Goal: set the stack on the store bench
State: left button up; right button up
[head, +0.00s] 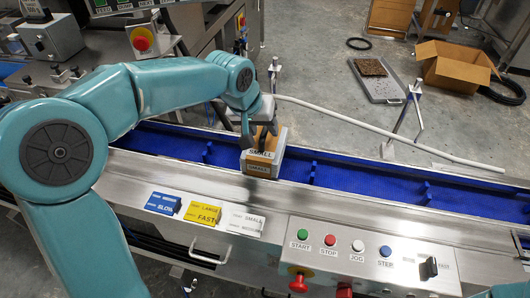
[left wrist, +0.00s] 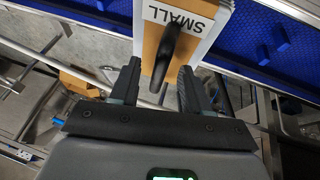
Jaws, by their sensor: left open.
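The stack (head: 262,167) is a tan block with pale faces labelled SMALL, standing on the blue conveyor belt. It also shows at the top of the left wrist view (left wrist: 200,22), with a dark curved handle-like piece on it. My left gripper (head: 259,128) is directly over the stack, pointing down. In the left wrist view its two dark fingers (left wrist: 156,88) are open, one on each side of the dark piece, with gaps showing. The stack's underside is hidden. I cannot tell which surface is the store bench. My right gripper is not in view.
The blue belt (head: 360,187) has low cleats and is clear right of the stack. In front are a control panel (head: 345,243) with buttons and coloured label cards (head: 202,213). Behind are a white pole (head: 400,136), a floor tray (head: 378,82) and an open carton (head: 455,68).

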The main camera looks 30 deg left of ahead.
pick_arm(q)
grip_shut()
jog(key=shift+r, duration=0.15)
dwell(1.2)
